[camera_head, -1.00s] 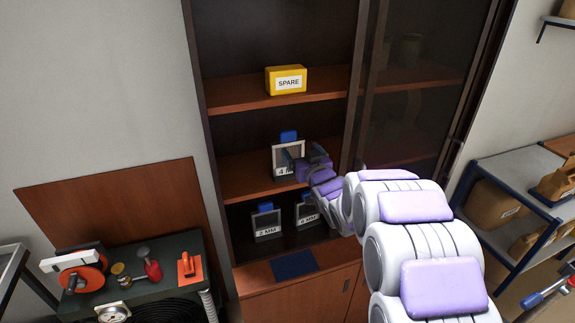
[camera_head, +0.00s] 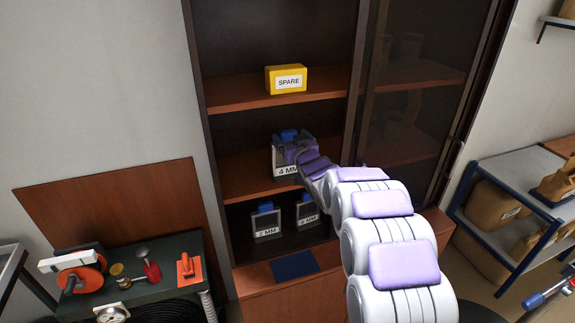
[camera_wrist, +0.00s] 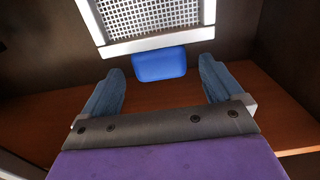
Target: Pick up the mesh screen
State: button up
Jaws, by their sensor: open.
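A mesh screen with a pale frame and a "4 MM" label (camera_head: 289,170) stands on the middle shelf of the cabinet. My gripper (camera_head: 288,142) is in front of it and hides much of its mesh. In the wrist view the screen's white frame and mesh (camera_wrist: 150,22) fill the top, with its blue handle tab (camera_wrist: 159,65) below the frame. My gripper (camera_wrist: 160,85) is open there, with one blue finger on each side of the tab. The fingers appear apart from the tab, with nothing held between them.
Two more screens with blue tabs (camera_head: 267,222) (camera_head: 308,214) stand on the shelf below. A yellow SPARE box (camera_head: 286,80) is on the shelf above. The cabinet's glass door (camera_head: 415,110) is right of my arm. A dark tool bench (camera_head: 130,275) stands at lower left.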

aim_at(289, 136)
jog(key=x, duration=0.3)
jog(key=shift+s+a+f, duration=0.1)
jog(key=shift+f, duration=0.05)
jog(key=shift+w, duration=0.25)
grip_shut()
dwell(0.6)
